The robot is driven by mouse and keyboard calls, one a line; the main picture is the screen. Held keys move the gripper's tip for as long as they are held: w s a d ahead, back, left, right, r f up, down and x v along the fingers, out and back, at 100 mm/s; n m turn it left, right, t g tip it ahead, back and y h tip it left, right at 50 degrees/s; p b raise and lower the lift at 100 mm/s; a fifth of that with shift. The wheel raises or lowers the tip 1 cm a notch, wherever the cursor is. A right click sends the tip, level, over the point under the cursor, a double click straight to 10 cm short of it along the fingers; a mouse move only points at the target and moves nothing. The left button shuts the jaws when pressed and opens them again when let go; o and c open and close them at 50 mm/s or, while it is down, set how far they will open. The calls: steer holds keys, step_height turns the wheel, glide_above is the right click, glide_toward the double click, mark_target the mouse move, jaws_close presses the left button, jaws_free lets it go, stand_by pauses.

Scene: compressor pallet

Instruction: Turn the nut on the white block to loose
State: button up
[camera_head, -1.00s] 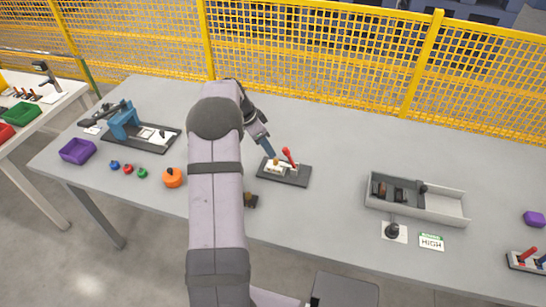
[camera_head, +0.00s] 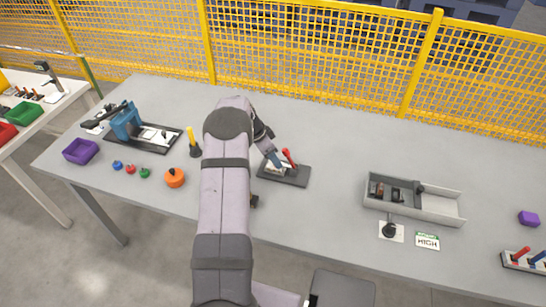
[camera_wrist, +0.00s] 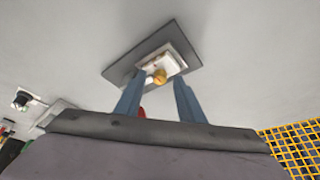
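The white block (camera_wrist: 172,66) is on a dark base plate (camera_wrist: 124,68), and the yellow-brass nut (camera_wrist: 160,76) shows on it in the wrist view. In the head view the dark base plate (camera_head: 290,180) lies mid-table with a red-handled lever (camera_head: 289,158) on it. My gripper (camera_head: 274,160) is over the white block in the head view and hides most of it, nut included. In the wrist view my gripper's two blue fingers (camera_wrist: 158,84) are apart, one on each side of the nut. I see a gap between them; contact with the nut cannot be told.
A grey tray (camera_head: 440,205) with dark parts stands to the right, with a joystick (camera_head: 389,230) and a HIGH card (camera_head: 427,241) in front. An orange knob (camera_head: 174,177) and a yellow-handled lever (camera_head: 194,142) are to the left. The table behind the plate is clear.

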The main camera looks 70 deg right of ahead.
steer(key=shift+c, duration=0.3)
jaws_close()
steer(key=shift+f+n+b, duration=0.1)
steer(key=shift+n+b, duration=0.2)
steer(key=shift+b, duration=0.1)
steer(key=shift+a+n+h+b, duration=0.1)
steer(key=shift+n+h+b, duration=0.2)
steer(key=shift+n+b, duration=0.25)
steer(key=shift+s+n+t+b, duration=0.15)
steer(key=shift+n+t+b, duration=0.35)
steer(key=shift+n, duration=0.65)
steer(key=shift+s+a+n+t+h+p, duration=0.1)
steer(key=shift+n+t+h+p, duration=0.3)
steer(key=shift+n, duration=0.6)
steer(key=shift+n+t, duration=0.4)
steer(key=shift+n, duration=0.4)
steer(key=shift+p, duration=0.3)
